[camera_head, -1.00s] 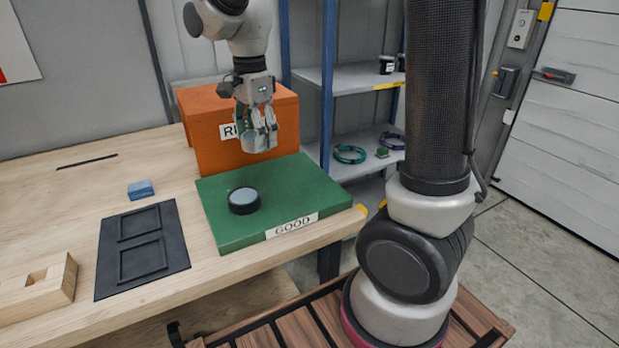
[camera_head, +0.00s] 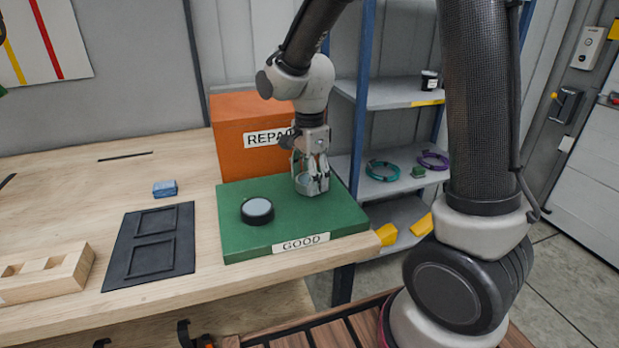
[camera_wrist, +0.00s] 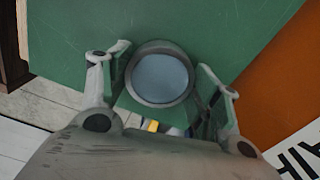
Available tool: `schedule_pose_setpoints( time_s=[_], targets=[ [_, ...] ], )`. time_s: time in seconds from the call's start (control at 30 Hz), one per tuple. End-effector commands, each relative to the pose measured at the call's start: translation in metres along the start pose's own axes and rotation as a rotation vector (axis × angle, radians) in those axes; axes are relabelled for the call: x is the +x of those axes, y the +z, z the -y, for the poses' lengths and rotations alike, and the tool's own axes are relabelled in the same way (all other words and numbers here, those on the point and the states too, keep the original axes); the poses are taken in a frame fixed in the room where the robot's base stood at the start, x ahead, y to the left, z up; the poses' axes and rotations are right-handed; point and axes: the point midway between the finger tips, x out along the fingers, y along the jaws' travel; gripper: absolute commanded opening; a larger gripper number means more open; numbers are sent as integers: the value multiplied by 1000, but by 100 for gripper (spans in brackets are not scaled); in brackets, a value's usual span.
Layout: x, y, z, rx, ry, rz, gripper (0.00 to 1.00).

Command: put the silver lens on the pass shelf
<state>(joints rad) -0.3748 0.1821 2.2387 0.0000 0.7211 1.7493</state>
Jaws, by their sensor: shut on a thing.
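The silver lens (camera_wrist: 162,77) has a grey rim and a pale blue-grey face. It sits between the two fingers of my gripper (camera_wrist: 164,84), which is shut on it. I cannot tell whether the lens touches the platform. A black-rimmed lens (camera_head: 257,211) lies on the same platform, to the left of my gripper and apart from it.
An orange REPAIR box (camera_head: 232,150) stands right behind the platform. A black two-recess tray (camera_head: 150,275), a blue block (camera_head: 165,188) and a wooden block (camera_head: 45,280) lie to the left. A shelf rack (camera_head: 385,92) stands at the right. The platform's front middle is free.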

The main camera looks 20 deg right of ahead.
Motion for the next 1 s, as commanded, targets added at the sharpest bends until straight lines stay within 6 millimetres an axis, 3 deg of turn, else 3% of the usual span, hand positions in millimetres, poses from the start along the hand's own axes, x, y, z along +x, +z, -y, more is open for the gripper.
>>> schedule_pose_setpoints(
  time_s=[0.37, 0.4, 0.5, 0.87, 1.0],
  targets=[
    [5, 0, 0, 0, 0, 0, 33],
    [5, 0, 0, 0, 0, 0, 68],
    [4, 0, 0, 0, 0, 0, 84],
    [3, 0, 0, 0, -1, 0, 84],
    [-13, 0, 1, 0, -5, 1, 84]
  ],
)
